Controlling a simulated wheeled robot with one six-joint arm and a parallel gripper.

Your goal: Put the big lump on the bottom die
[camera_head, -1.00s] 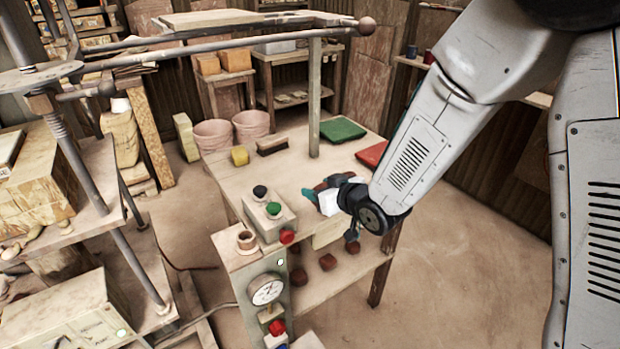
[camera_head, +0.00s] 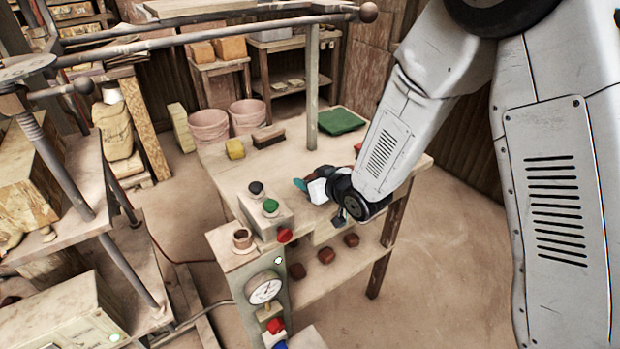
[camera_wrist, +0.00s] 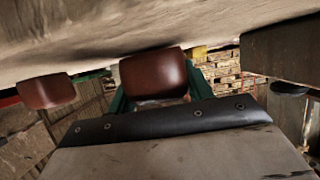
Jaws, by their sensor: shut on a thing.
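My gripper (camera_head: 310,185) is at the front right of the wooden table, seen from behind with a teal finger showing. In the wrist view, a reddish-brown lump (camera_wrist: 155,75) sits between its green fingers, and the gripper is shut on it. A second reddish-brown lump (camera_wrist: 47,92) shows apart at the left of that view. Several brown lumps, one of them here (camera_head: 326,256), lie on the shelf under the table. I cannot tell from size whether the held lump is the big one. I cannot pick out the bottom die with certainty.
The table (camera_head: 245,185) carries a button box (camera_head: 265,217), a yellow block (camera_head: 235,149), a brush (camera_head: 268,136) and a green tray (camera_head: 341,121). A gauge post (camera_head: 264,290) stands at its front. The press frame with its long bar (camera_head: 215,38) fills the left. Floor at right is clear.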

